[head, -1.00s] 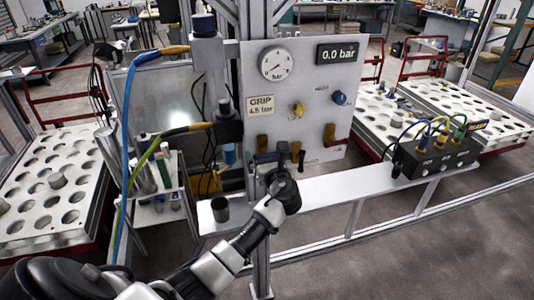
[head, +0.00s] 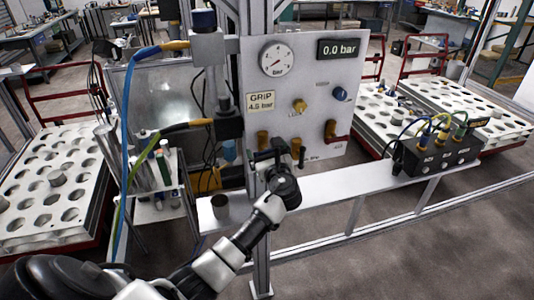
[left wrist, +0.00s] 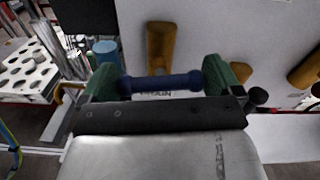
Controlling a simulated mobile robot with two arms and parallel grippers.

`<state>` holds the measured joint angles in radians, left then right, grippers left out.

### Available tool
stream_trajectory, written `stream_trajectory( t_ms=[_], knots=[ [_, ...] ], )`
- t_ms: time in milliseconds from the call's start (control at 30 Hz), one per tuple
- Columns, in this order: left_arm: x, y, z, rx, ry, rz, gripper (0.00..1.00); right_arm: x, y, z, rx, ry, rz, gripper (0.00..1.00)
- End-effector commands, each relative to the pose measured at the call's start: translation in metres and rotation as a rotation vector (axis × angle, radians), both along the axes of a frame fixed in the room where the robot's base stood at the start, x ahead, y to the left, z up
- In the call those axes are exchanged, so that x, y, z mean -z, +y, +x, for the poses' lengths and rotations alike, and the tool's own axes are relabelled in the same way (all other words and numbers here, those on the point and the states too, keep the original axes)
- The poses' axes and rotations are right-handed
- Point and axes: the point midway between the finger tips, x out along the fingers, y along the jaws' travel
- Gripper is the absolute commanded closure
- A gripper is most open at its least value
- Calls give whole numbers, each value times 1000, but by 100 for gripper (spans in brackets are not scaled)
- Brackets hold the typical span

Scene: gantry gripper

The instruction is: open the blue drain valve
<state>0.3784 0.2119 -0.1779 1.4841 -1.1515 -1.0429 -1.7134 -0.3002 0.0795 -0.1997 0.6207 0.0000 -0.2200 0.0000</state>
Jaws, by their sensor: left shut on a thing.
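In the left wrist view the blue drain valve handle (left wrist: 160,83) is a short blue bar lying level across the picture. The green-tipped fingers of my left gripper (left wrist: 158,82) are shut on its two ends. A brass fitting (left wrist: 162,46) stands above the bar, and a partly covered label shows just behind it. In the head view my left gripper (head: 268,158) is at the lower edge of the white panel (head: 300,115) and hides the handle. My right gripper is not in view.
The panel carries a gauge (head: 277,62), a 0.0 bar display (head: 340,47), a blue knob (head: 340,94) and a red handle (head: 338,138). A white shelf (head: 340,183) runs below, with a cup (head: 220,207) at left and a black connector box (head: 435,153) at right.

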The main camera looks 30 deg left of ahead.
Motion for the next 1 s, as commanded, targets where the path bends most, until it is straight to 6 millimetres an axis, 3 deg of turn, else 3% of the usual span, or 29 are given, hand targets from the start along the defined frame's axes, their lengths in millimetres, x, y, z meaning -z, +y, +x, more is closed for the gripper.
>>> stream_trajectory(
  t_ms=[1000],
  knots=[
    [7,0,-1,0,-722,-620,30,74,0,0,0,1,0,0]
  ],
)
